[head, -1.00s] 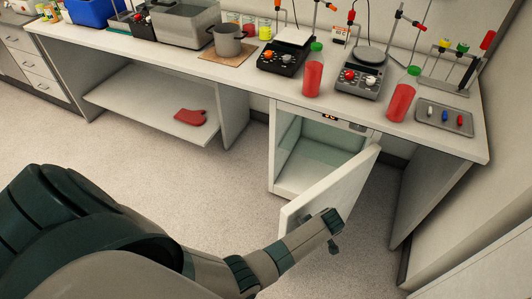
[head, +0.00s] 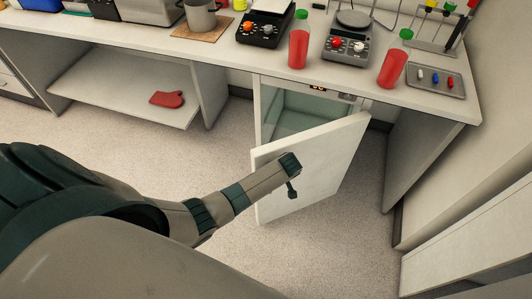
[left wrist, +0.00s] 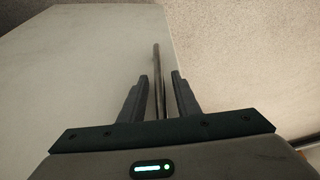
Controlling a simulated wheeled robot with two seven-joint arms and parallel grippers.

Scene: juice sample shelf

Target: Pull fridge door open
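The white fridge door (head: 325,165) stands partly open under the counter in the head view, hinged at its right side. The pale, glassy fridge interior (head: 295,117) shows above and behind it. My left gripper (head: 292,190) is at the outer face of the door. In the left wrist view the door face (left wrist: 80,75) fills the left side. A thin upright bar, seemingly the door handle (left wrist: 156,65), runs between the fingers of my left gripper (left wrist: 160,88). The fingers are apart, with gaps beside the bar. My right gripper is not in view.
The counter (head: 215,55) above carries two red bottles (head: 299,42), (head: 393,62), a hotplate (head: 347,45) and a tray (head: 435,82). A red mitt (head: 167,99) lies on the low shelf (head: 120,92). The floor (head: 110,150) left of the door is clear.

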